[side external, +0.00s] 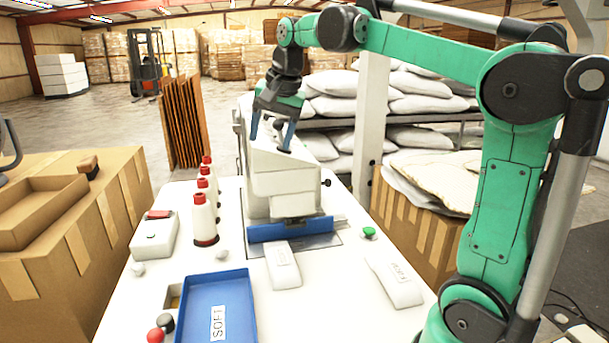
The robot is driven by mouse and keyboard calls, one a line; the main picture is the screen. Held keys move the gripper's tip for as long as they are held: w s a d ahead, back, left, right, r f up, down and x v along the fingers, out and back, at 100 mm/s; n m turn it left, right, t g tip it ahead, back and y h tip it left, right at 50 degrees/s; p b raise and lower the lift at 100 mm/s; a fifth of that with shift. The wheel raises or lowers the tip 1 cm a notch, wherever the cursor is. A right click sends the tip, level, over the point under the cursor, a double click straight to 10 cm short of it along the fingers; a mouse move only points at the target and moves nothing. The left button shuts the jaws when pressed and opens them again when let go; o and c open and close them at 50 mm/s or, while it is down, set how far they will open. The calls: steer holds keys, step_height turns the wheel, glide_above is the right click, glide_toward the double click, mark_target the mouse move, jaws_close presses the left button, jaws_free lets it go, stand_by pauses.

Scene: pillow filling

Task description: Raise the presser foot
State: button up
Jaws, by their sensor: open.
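The white sewing machine (282,182) stands at the back of the white table, with a blue bar (290,230) across its base. I cannot make out the presser foot itself or tell whether it is up or down. A small dark knob (326,183) sticks out on the machine's right side. My gripper (271,142) points down at the top of the machine head, its two blue-grey fingers spread apart. A dark knob-like part (278,124) shows between the fingers. I cannot tell whether the fingers touch the machine.
Several white bottles with red caps (204,215) stand left of the machine. A blue tray labelled SOFT (232,300), white pouches (283,266) and a green button (369,232) are on the table. Cartons flank the table, and shelves of white pillows stand behind.

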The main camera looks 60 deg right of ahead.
steer(key=s+a+f+n+t+y, duration=0.1)
steer(key=s+a+f+n+t, duration=0.2)
steer(key=s+a+f+n, duration=0.8)
steer(key=m+g, duration=0.7)
steer(key=m, duration=0.1)
glide_above(369, 229)
step_height(369, 229, down, 7)
steer(key=shift+w+a+f, duration=0.1)
steer(key=shift+a, duration=0.05)
steer(key=f, duration=0.5)
steer(key=shift+s+d+f, duration=0.1)
steer(key=shift+s+d, duration=0.1)
steer(key=shift+f, duration=0.65)
